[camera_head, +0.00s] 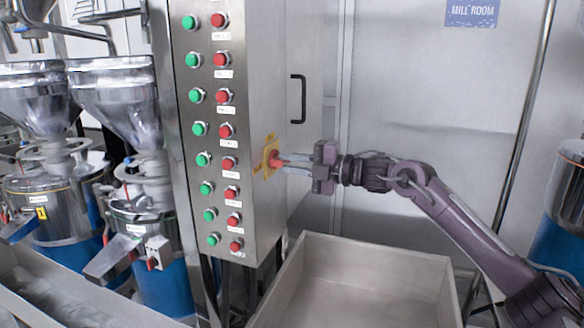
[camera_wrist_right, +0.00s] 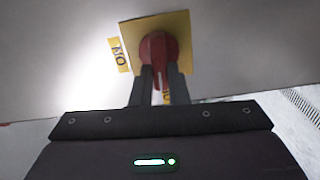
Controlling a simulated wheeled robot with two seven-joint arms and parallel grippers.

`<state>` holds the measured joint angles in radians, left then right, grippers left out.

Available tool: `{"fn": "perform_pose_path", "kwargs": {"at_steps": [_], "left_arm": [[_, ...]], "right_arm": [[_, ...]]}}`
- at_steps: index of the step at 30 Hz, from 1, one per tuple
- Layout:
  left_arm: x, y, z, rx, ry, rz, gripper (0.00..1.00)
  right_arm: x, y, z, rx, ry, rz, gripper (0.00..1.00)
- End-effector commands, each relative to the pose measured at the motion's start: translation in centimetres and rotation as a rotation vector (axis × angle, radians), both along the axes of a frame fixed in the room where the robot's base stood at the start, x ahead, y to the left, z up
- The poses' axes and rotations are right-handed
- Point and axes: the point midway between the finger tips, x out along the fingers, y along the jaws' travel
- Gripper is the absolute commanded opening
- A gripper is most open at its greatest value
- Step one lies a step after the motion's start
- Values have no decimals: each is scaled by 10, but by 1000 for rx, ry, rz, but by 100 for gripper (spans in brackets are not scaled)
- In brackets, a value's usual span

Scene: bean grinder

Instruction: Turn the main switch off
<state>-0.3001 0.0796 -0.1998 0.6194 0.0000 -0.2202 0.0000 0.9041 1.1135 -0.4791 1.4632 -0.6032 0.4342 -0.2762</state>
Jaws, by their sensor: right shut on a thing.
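The main switch is a red rotary knob (camera_wrist_right: 157,48) on a yellow plate (camera_wrist_right: 183,24), fixed to the side face of the metal control cabinet (camera_head: 262,90). In the head view the red knob (camera_head: 275,160) is partly covered by the fingers. My right gripper (camera_head: 284,162) reaches it from the right and is shut on the knob; it also shows in the right wrist view (camera_wrist_right: 158,82). A yellow "ON" label (camera_wrist_right: 119,54) is left of the plate in the wrist view. Another label below the knob is mostly hidden by the fingers. My left gripper is out of view.
Green and red push buttons (camera_head: 225,96) line the cabinet's front. A black handle (camera_head: 298,99) is above the gripper. A pale open bin (camera_head: 449,292) stands below my right arm. Grinders with steel hoppers (camera_head: 115,92) stand at left.

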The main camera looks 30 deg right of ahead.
Motion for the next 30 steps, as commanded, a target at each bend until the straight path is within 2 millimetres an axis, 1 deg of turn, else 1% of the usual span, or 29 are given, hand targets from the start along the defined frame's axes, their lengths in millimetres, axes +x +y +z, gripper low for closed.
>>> {"fn": "perform_pose_path", "kwargs": {"at_steps": [9, 23, 24, 28, 30], "left_arm": [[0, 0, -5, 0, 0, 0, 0], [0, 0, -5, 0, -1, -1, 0], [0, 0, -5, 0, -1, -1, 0], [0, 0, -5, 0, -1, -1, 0], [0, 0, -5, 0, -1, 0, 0]], "right_arm": [[0, 0, -2, -68, -58, 1, 0], [0, 0, -3, -76, -64, 1, 0], [0, 0, -3, -76, -64, 1, 18], [0, 0, -2, -74, -64, 1, 35], [0, 0, -2, -74, -64, 1, 36]]}}
